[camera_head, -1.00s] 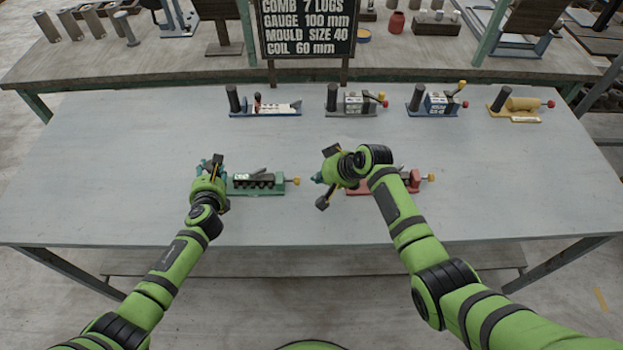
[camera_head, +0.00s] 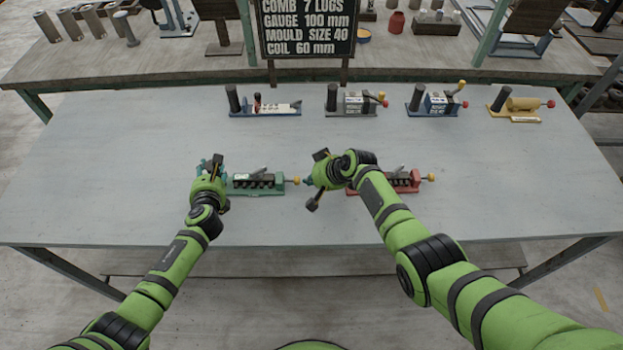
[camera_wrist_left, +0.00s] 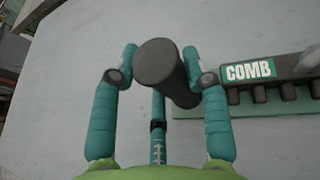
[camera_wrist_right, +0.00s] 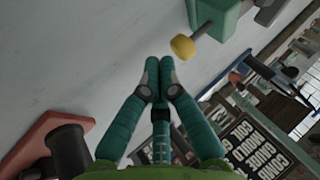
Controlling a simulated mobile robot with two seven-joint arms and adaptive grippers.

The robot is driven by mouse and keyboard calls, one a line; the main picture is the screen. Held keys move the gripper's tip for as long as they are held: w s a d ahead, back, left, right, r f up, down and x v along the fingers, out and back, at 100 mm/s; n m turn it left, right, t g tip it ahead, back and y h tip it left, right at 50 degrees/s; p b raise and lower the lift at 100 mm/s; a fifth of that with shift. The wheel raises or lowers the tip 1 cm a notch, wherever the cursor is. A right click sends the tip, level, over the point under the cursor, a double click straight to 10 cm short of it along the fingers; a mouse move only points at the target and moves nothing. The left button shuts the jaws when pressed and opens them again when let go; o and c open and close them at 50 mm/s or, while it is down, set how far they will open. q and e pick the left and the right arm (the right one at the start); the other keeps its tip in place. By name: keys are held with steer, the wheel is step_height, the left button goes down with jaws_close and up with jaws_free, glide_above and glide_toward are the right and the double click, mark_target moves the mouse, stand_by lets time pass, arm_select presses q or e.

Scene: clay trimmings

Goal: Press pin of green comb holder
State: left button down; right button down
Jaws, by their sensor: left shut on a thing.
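The green comb holder (camera_head: 258,191) lies at the middle left of the table, with a row of dark lugs and a yellow-tipped pin (camera_head: 294,180) sticking out to its right. The pin's yellow tip (camera_wrist_right: 183,47) and the holder's green end block (camera_wrist_right: 216,16) show in the right wrist view. My left gripper (camera_head: 213,166) is shut around the holder's dark upright post (camera_wrist_left: 165,68), beside the COMB label (camera_wrist_left: 249,71). My right gripper (camera_head: 309,181) is shut and empty, its fingertips (camera_wrist_right: 160,78) together, just right of the yellow tip; a small gap shows.
A red holder (camera_head: 416,179) stands to the right, partly hidden behind my right arm. Blue, grey, dark blue and yellow (camera_head: 515,118) holders stand along the table's back. A sign (camera_head: 307,28) stands behind them. The table's front is clear.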

arm_select(q)
steer(key=shift+f, duration=0.15)
arm_select(e)
steer(key=shift+a, duration=1.4)
steer(key=shift+d+r, duration=0.1)
steer(key=shift+r, duration=0.05)
steer(key=v, duration=1)
steer(key=shift+s, duration=0.1)
arm_select(q)
steer(key=c, duration=0.6)
jaws_free()
steer(key=shift+o, duration=0.2)
steer(key=shift+w, duration=0.1)
